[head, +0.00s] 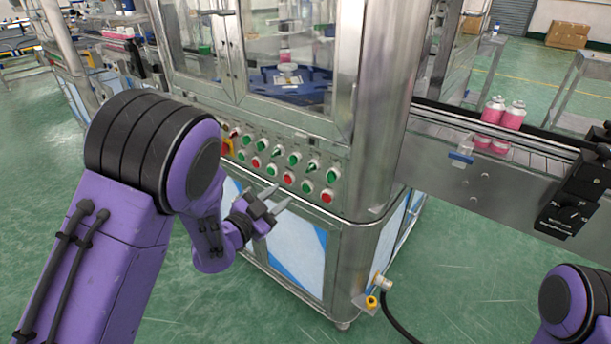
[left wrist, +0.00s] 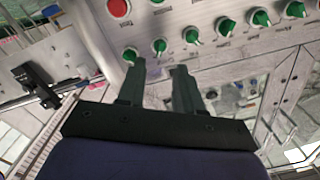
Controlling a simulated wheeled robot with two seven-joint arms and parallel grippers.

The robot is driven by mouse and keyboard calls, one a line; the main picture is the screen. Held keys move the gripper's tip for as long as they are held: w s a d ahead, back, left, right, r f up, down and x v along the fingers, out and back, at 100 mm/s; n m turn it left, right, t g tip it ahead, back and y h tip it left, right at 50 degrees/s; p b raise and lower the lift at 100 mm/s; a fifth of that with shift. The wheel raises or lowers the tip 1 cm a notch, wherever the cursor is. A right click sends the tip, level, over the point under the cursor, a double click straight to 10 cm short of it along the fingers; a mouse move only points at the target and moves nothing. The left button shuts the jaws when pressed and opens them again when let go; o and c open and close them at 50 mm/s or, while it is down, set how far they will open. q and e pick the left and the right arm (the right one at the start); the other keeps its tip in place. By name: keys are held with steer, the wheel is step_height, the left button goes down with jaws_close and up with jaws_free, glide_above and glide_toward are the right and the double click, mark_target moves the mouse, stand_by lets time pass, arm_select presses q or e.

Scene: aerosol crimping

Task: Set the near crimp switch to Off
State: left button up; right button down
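The machine's slanted control panel (head: 270,165) carries a row of green rotary switches above red and green buttons. The labels are too small to read, so I cannot tell which is the near crimp switch. The switch at the row's right end (head: 333,172) also shows in the left wrist view (left wrist: 130,54), just beyond one fingertip; another green switch (left wrist: 159,46) lies beyond the finger gap. My left gripper (head: 281,197) is open and empty in front of the panel's lower edge; its two fingers stand apart in the left wrist view (left wrist: 158,72). My right gripper is out of view.
A steel corner post (head: 375,110) stands right of the panel. A conveyor (head: 500,150) with pink-and-white cans (head: 513,115) runs off to the right, with a black device (head: 570,205) on its near side. A pipe fitting (head: 382,283) juts out low. Green floor is clear in front.

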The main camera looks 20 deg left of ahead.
mark_target(308, 170)
arm_select(q)
steer(key=shift+m+h, duration=0.4)
steer(key=x, duration=0.3)
steer(key=r+p+x, duration=0.1)
steer(key=x, duration=0.3)
steer(key=p+x, duration=0.1)
steer(key=x, duration=0.3)
steer(key=shift+r, duration=0.25)
jaws_close()
